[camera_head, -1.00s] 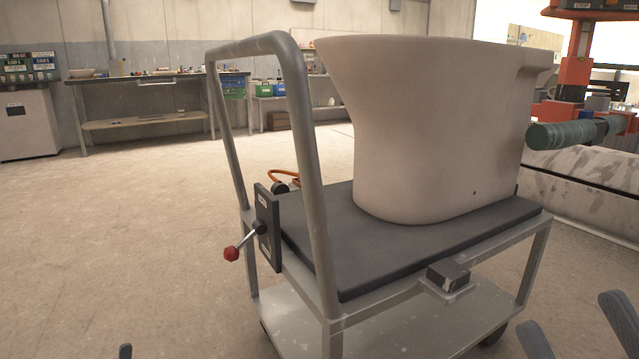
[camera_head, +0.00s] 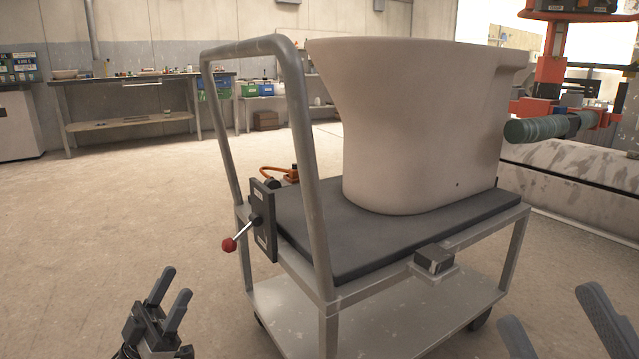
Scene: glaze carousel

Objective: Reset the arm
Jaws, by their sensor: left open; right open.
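My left gripper (camera_head: 169,291) is at the bottom left of the head view, open and empty, with its fingers pointing up. It is apart from the cart and in front of it to the left. My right gripper (camera_head: 552,314) is at the bottom right, with only its two spread fingers in view. It is open and empty, and its body is cut off by the frame's lower edge. Neither gripper touches anything.
A grey cart (camera_head: 330,289) stands in the middle, bearing a large pale ceramic piece (camera_head: 415,125). A lever with a red knob (camera_head: 229,244) juts from its left end. An orange machine (camera_head: 552,75) stands at right. The floor at left is clear.

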